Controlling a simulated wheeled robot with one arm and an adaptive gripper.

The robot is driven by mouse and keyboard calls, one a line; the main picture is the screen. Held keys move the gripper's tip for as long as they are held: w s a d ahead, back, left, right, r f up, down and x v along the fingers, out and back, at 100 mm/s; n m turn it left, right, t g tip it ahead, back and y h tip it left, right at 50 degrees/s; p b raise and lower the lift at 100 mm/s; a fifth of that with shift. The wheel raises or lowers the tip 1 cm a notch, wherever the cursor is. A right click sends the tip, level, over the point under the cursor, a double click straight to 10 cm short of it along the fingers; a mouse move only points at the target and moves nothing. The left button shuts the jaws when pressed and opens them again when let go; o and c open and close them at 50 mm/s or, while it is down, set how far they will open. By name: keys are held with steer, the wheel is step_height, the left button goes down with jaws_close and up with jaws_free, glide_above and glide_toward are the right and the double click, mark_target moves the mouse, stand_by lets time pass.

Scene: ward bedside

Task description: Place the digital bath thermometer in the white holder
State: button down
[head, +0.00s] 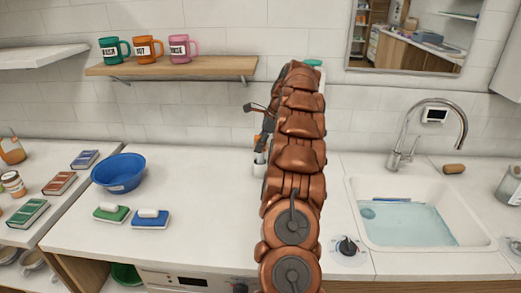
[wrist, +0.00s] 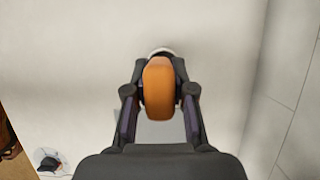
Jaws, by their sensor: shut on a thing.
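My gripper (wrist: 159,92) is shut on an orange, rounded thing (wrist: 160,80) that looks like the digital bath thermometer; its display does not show. A pale rounded edge (wrist: 161,50) shows just past its far end, and I cannot tell if this is the holder or the thing's own tip. In the head view my gripper (head: 263,128) is partly hidden by my arm, over the back of the counter. A white upright holder (head: 260,168) stands right below it, half hidden by the arm. Whether the held thing is inside or only above it cannot be told.
The sink (head: 362,225) with water lies to the right, with a dark knob (head: 347,246) beside it. A blue bowl (head: 120,172) and two sponge-like blocks (head: 150,220) stand left. A shelf (head: 185,68) with mugs hangs above. The wall is close behind.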

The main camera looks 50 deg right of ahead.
steer(key=shift+f, duration=0.85)
steer(key=shift+d+f+p, duration=0.15)
steer(key=shift+f+p, duration=0.05)
steer(key=shift+p, duration=0.4)
steer(key=shift+w+f, duration=0.1)
steer(key=shift+f, duration=0.1)
steer(key=shift+f, duration=0.15)
steer(key=c, duration=1)
jaws_free()
steer(key=shift+b+v, duration=0.65)
steer(key=shift+v, duration=1.6)
steer(key=p+v, duration=0.4)
steer(key=v, duration=0.3)
steer(key=shift+d+r, duration=0.1)
steer(key=shift+r, duration=0.3)
